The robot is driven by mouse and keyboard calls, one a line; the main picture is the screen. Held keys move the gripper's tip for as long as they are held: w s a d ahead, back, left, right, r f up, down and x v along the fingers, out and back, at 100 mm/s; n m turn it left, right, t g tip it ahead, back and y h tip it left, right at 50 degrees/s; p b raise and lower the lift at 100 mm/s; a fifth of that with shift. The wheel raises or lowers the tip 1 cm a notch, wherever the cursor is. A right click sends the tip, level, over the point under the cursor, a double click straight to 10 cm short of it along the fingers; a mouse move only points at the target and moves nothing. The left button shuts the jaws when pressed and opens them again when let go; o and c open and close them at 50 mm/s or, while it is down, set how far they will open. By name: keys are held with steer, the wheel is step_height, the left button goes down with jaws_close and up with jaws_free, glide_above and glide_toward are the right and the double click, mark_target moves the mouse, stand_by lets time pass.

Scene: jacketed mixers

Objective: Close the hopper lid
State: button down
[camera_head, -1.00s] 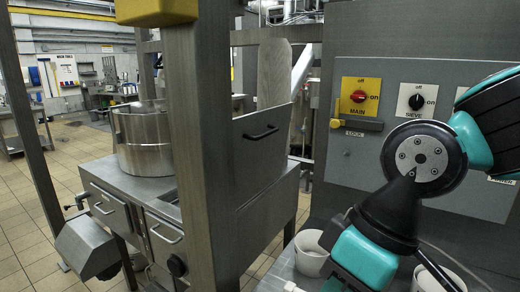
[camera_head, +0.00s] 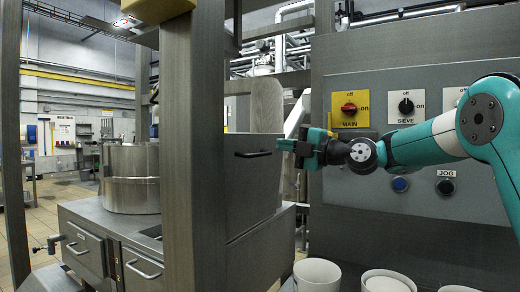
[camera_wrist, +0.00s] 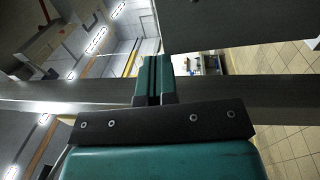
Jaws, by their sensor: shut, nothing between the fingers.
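The hopper lid (camera_head: 250,190) looks like the flat grey steel panel standing upright behind the thick post, with a black bar handle (camera_head: 253,153) near its top edge. My gripper (camera_head: 283,145) is shut and empty. In the head view it is level with the handle, just right of its right end. I cannot tell whether they touch. In the wrist view the shut fingers (camera_wrist: 154,75) point toward a steel post, and no handle shows between them. The hopper opening is mostly hidden behind the post and panel.
A thick steel post (camera_head: 195,170) stands left of the lid. A control panel (camera_head: 380,100) with a MAIN switch (camera_head: 349,108) and SIEVE switch (camera_head: 406,106) is behind my arm. White tubs (camera_head: 317,274) stand below. A steel drum (camera_head: 130,178) is at left.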

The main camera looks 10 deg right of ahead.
mark_target(233, 136)
steer(key=p+x, duration=0.6)
steer(key=x, duration=0.6)
steer(key=shift+a+r, duration=0.15)
steer(key=shift+a, duration=0.05)
steer(key=shift+w+a, duration=0.3)
steer(key=shift+w, duration=0.1)
steer(key=shift+a, duration=0.1)
